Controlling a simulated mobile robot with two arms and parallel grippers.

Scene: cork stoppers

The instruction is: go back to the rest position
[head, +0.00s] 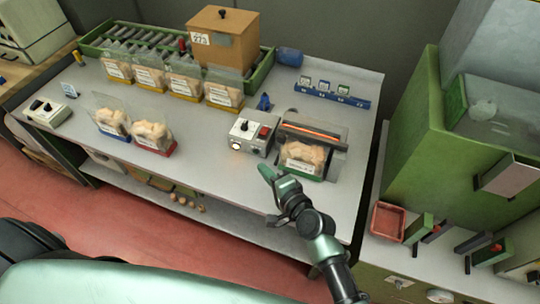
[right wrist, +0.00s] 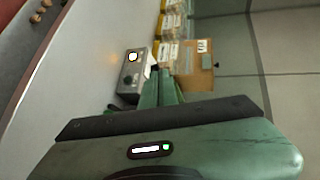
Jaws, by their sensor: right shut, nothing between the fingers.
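My right gripper (head: 267,172) is above the front edge of the grey worktop (head: 215,150), a little left of and in front of the bag in the sealer. Its green fingers are together with nothing between them. In the right wrist view the fingers (right wrist: 160,88) point toward the control box of the sealer (right wrist: 132,68). My left gripper is not in view.
The sealer's control box (head: 250,132) and a filled bag (head: 304,158) under its glowing bar stand close by. Two bags (head: 113,122) (head: 152,134) stand at the front left. A red tray (head: 387,222) lies to the right. The worktop's front middle is clear.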

